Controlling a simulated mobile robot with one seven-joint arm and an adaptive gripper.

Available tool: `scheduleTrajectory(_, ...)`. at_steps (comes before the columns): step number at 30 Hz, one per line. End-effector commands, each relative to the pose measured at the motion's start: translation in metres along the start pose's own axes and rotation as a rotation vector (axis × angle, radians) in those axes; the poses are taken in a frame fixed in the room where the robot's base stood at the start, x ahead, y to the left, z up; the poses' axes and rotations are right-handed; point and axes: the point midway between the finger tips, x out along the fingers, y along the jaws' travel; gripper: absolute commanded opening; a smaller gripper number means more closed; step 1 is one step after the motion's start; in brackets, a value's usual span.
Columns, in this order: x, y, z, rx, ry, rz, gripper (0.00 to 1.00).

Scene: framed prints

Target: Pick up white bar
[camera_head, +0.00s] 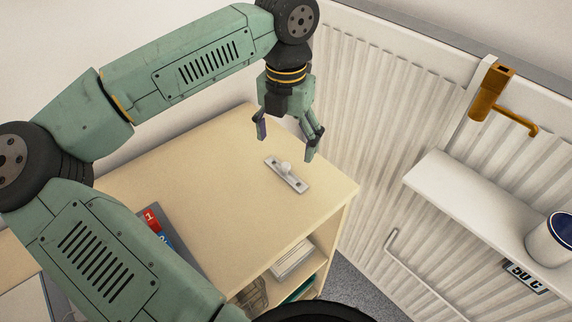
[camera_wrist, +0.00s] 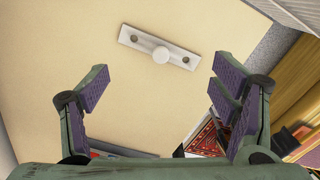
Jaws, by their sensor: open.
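The white bar (camera_head: 287,174) lies flat on the wooden cabinet top (camera_head: 215,180), near its right end. It is a flat plate with a round white knob in its middle. In the wrist view the white bar (camera_wrist: 140,39) lies slightly tilted, beyond my fingertips and between their lines, with a dark spot near each end. My gripper (camera_head: 284,146) is open and empty, pointing down above the cabinet top close to the bar. Its purple-padded fingers stand wide apart in the wrist view (camera_wrist: 160,80). Nothing hides the bar.
A white ribbed radiator (camera_head: 365,120) stands behind and right of the cabinet. A white shelf (camera_head: 480,205) with a blue-and-white cup (camera_head: 552,240) projects at the right. A red and blue book (camera_head: 153,222) lies on the cabinet's front left, partly behind my arm. The top around the bar is clear.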

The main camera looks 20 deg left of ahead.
Motion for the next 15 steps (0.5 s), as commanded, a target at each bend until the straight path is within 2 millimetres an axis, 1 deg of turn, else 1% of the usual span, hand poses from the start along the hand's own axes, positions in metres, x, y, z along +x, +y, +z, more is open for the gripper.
scheduleTrajectory(3, 0.013, 0.000, 0.000, 0.001, 0.001, -0.002, 0.80)
scheduleTrajectory(8, 0.024, -0.001, -0.001, 0.002, 0.000, -0.002, 0.80)
scheduleTrajectory(11, 0.036, -0.002, -0.004, 0.004, 0.002, -0.004, 0.80)
scheduleTrajectory(15, 0.059, -0.002, -0.005, 0.002, 0.002, -0.003, 0.80)
